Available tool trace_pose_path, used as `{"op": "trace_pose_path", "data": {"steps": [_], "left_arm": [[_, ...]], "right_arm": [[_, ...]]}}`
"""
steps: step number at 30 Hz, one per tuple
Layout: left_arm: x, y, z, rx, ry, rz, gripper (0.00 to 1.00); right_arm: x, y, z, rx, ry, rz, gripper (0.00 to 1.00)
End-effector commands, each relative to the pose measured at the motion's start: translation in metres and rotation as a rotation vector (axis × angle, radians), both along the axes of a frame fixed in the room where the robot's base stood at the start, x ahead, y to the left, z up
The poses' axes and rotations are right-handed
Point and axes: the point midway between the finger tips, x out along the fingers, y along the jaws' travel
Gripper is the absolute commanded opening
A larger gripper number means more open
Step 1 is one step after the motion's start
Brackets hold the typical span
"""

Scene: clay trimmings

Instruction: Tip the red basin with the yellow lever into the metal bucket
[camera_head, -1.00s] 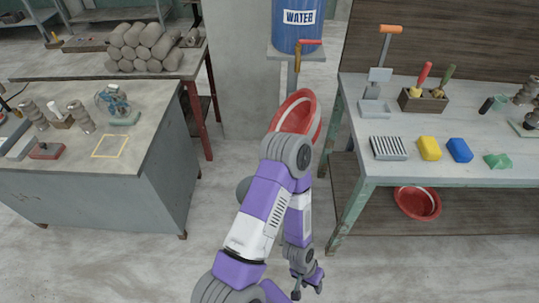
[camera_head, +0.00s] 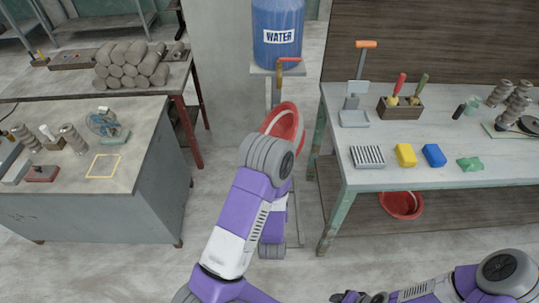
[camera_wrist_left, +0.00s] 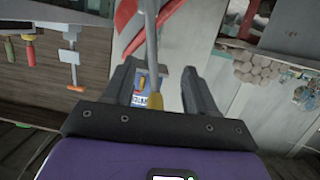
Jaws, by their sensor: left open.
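The red basin (camera_head: 287,120) stands below the water tap in the head view, partly hidden by my left arm. In the left wrist view, part of a red shape, likely the basin (camera_wrist_left: 126,18), shows at the top. A grey rod with a yellow end, likely the yellow lever (camera_wrist_left: 155,100), runs between the fingers of my left gripper (camera_wrist_left: 158,70). The gripper is open, its fingers apart on either side of the rod. In the head view my arm hides that gripper. My right gripper (camera_head: 348,297) is cut off at the bottom edge. I cannot make out the metal bucket.
A blue water barrel (camera_head: 278,32) stands behind the basin. The right bench (camera_head: 400,180) holds tools and coloured blocks, with another red basin (camera_head: 401,205) beneath. The left worktable (camera_head: 60,195) is close by. Floor between the tables is partly free.

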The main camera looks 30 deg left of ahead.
Motion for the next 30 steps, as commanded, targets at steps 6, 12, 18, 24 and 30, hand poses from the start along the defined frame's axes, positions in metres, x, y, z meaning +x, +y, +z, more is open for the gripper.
{"op": "trace_pose_path", "data": {"steps": [6,12,18,24,30], "left_arm": [[0.003,0.010,0.063,0.150,-0.181,0.039,0.57],[0.005,0.012,0.070,0.175,-0.214,0.049,0.57],[0.012,0.016,0.067,0.174,-0.216,0.051,0.57],[0.018,0.020,0.066,0.175,-0.215,0.054,0.57],[0.022,0.022,0.066,0.173,-0.214,0.049,0.57]], "right_arm": [[0.000,0.000,0.013,0.000,0.000,0.000,0.57],[0.000,0.000,0.005,0.000,0.000,0.000,0.57],[0.000,0.000,-0.018,0.000,0.000,0.000,0.57],[0.000,0.000,-0.042,0.000,0.000,0.000,0.57],[0.000,0.000,-0.065,0.000,0.000,0.000,0.57]]}}
